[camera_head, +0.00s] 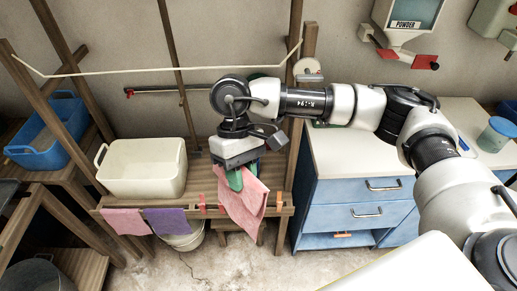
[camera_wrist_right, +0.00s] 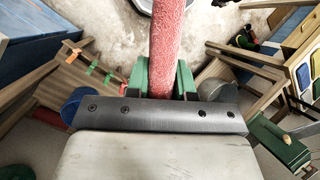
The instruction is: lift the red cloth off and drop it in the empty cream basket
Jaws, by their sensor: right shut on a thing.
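My right gripper (camera_head: 239,177) is shut on the red cloth (camera_head: 246,207), which hangs down from its green fingers in front of the wooden bench. In the right wrist view the red cloth (camera_wrist_right: 167,38) runs between the two green fingers (camera_wrist_right: 161,80) and away from them. I cannot tell whether its lower part touches the bench's front rail. The cream basket (camera_head: 130,187) stands on the bench, left of my right gripper. The part of its inside that I see is empty. My left gripper is not in view.
A pink cloth (camera_head: 125,221) and a purple cloth (camera_head: 168,221) hang over the bench's front rail. Red clips (camera_head: 201,203) sit on that rail. A bucket (camera_head: 186,240) stands below. A cord (camera_head: 160,71) stretches above the basket. Blue drawers (camera_head: 350,215) stand at right.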

